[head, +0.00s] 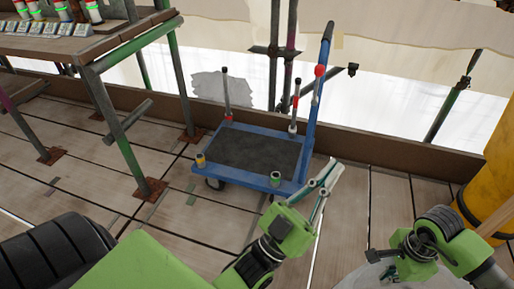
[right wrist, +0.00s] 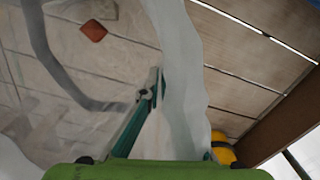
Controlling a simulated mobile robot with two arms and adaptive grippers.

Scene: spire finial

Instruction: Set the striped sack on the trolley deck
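The blue trolley (head: 238,176) stands on the plank floor at the middle of the head view. Its dark deck (head: 250,152) is bare, with posts at the corners and a tall blue handle on the right. My left gripper (head: 331,176) is open and empty, just right of the trolley's near right corner. A pale sack (head: 362,281) shows partly at the bottom edge, beside my right gripper (head: 397,262). In the right wrist view, pale cloth (right wrist: 182,75) with a grey band passes between the fingers, which look shut on it. Most of the sack is out of view or hidden.
A workbench (head: 90,45) with green legs and several small items stands at the upper left. A yellow cylinder (head: 492,165) stands at the right edge. A brown kickboard (head: 400,152) runs behind the trolley. Floor between trolley and cylinder is clear.

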